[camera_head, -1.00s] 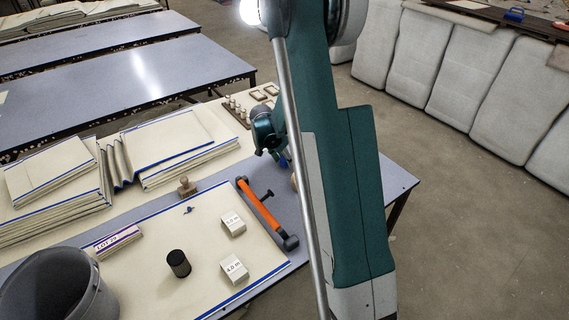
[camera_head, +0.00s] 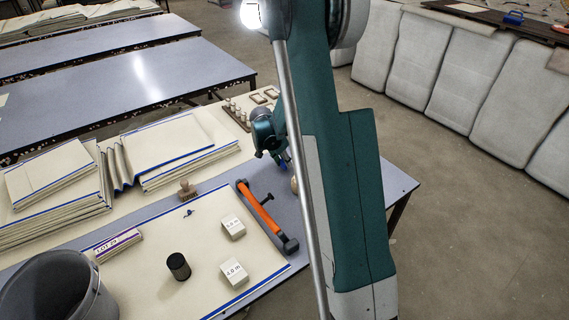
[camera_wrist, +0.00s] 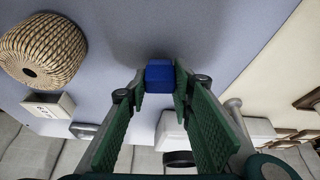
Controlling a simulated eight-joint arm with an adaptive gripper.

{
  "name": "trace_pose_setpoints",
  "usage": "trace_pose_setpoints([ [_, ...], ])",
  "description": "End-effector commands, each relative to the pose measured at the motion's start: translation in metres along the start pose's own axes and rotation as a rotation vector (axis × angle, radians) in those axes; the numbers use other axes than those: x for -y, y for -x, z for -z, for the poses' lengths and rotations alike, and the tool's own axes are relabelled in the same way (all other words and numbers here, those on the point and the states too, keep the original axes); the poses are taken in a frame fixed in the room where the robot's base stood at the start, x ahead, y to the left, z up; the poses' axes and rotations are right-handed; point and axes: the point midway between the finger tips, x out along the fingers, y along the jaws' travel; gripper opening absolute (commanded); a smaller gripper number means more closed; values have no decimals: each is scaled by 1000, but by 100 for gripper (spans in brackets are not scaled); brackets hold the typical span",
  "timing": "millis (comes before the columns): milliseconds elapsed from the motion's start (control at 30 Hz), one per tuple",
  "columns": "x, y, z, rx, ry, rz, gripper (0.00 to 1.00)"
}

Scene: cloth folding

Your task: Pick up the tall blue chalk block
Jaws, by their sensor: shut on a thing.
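The blue chalk block (camera_wrist: 159,72) is between the fingertips of my gripper (camera_wrist: 160,80) in the wrist view. The green finger pads are closed on its two sides, and its far end shows beyond the tips. In the head view my gripper (camera_head: 282,158) is above the table's right part, and a small bit of blue (camera_head: 284,163) shows at its tips. My arm covers part of that area. I cannot tell whether the block touches the table.
A woven ball (camera_wrist: 42,50) and a pale labelled block (camera_wrist: 48,105) are left of my gripper in the wrist view. In the head view an orange-handled tool (camera_head: 262,212), a black cylinder (camera_head: 178,266), white blocks (camera_head: 233,227) and a grey bucket (camera_head: 58,285) stand nearer.

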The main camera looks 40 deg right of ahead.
Motion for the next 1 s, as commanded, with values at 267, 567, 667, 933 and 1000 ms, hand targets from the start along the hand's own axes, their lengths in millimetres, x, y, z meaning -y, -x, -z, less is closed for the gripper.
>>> trace_pose_setpoints([
  [267,0,32,13,0,0,0,12],
  [567,0,72,30,0,0,0,12],
  [667,0,80,33,0,0,0,12],
  [933,0,87,36,0,0,0,12],
  [1000,0,86,36,0,0,0,12],
])
